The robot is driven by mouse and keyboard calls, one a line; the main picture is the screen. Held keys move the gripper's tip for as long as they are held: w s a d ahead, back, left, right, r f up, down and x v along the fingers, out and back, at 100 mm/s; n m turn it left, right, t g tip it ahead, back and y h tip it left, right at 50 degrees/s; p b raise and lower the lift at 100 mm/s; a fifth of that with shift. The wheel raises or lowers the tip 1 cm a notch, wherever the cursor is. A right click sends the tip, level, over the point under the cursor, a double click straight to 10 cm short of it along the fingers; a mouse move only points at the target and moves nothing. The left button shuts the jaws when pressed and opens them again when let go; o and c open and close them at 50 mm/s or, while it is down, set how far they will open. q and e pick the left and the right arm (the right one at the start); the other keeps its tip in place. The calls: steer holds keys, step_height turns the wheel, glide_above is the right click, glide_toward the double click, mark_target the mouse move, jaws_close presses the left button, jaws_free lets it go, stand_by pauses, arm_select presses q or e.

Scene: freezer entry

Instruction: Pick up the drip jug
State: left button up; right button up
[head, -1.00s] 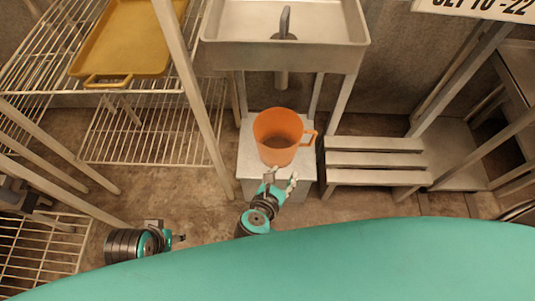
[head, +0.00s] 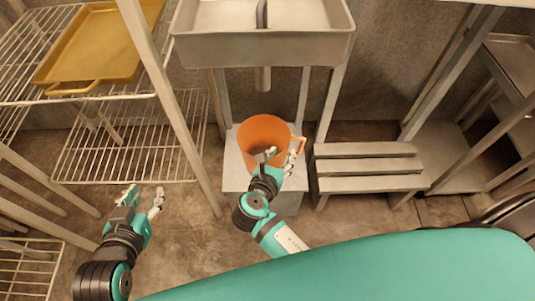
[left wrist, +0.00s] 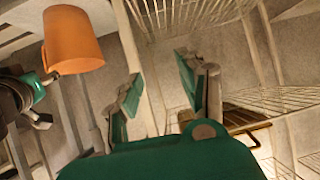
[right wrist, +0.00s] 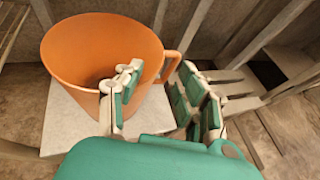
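The drip jug (head: 262,133) is orange, open-topped and upright on a pale box-like stand under the sink. Its handle (right wrist: 171,65) is on the right side. My right gripper (head: 280,156) is open at the jug's near right side. In the right wrist view, its fingers (right wrist: 160,95) are apart, one overlapping the jug's wall and one right of the handle; the handle shows in the gap, and contact cannot be told. My left gripper (head: 142,202) is open and empty, left of the jug and well apart from it. The jug also shows in the left wrist view (left wrist: 72,38).
A steel sink (head: 265,50) with a drain pipe (head: 263,79) hangs above the jug. A wire rack (head: 125,150) with a yellow tray (head: 95,45) stands left, its post (head: 165,95) between the grippers. A slatted step (head: 368,168) is close on the right.

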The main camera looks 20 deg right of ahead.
mark_target(289, 140)
steer(key=b+x, duration=0.3)
steer(key=x, duration=0.4)
steer(key=shift+w+d+f, duration=0.15)
steer(key=shift+w+f, duration=0.15)
steer(key=shift+w+d, duration=0.15)
arm_select(q)
steer(key=w+d+r+t+h, duration=0.1)
steer(key=r+t, duration=0.4)
steer(key=r, duration=0.2)
steer(key=w+d+r+t+h, duration=0.1)
steer(key=d+r+t+h, duration=0.1)
steer(key=r+t, duration=0.3)
step_height(289, 140, up, 3)
steer(key=shift+w+r+h, duration=0.15)
steer(key=shift+w+h, duration=0.15)
steer(key=shift+w, duration=0.05)
arm_select(e)
jaws_close()
steer(key=shift+r, duration=0.1)
